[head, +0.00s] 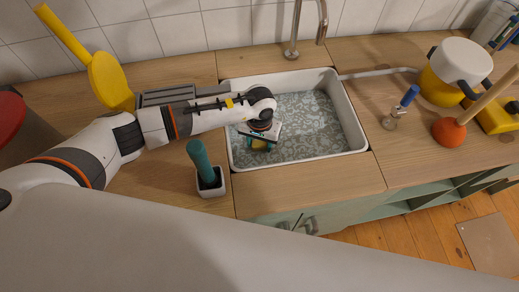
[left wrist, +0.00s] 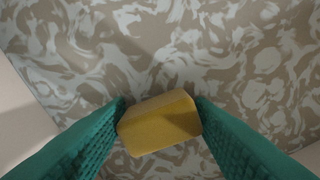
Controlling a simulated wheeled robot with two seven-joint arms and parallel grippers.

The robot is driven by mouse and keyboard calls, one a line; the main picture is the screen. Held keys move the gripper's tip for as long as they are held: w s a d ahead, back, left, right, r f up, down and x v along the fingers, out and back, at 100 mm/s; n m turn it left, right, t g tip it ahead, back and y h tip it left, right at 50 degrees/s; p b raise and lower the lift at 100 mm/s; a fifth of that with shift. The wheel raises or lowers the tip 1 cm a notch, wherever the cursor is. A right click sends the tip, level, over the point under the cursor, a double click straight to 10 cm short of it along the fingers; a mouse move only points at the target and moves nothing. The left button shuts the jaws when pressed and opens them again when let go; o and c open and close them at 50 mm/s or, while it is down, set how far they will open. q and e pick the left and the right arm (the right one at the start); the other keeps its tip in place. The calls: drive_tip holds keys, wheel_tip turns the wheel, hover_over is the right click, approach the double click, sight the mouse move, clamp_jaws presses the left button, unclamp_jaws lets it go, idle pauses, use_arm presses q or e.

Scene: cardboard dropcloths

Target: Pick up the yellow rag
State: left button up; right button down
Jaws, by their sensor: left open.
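The yellow rag (left wrist: 160,122) looks like a small yellow block in the left wrist view. It lies on the patterned bottom of the white sink (head: 357,128). In the head view only a bit of yellow (head: 259,145) shows under my left gripper (head: 258,146). In the left wrist view the teal fingers of my left gripper (left wrist: 160,118) stand on either side of the rag, open, with the rag between their tips. I cannot tell whether the fingers touch it. My right gripper is not in view.
A faucet (head: 292,52) rises behind the sink. A teal-handled brush (head: 200,160) stands in a white holder left of the sink. Right of it are a blue-handled item (head: 408,97), a plunger (head: 449,131) and a white pot (head: 462,60). The front counter (head: 310,188) is clear.

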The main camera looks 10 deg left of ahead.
use_arm(q)
clamp_jaws()
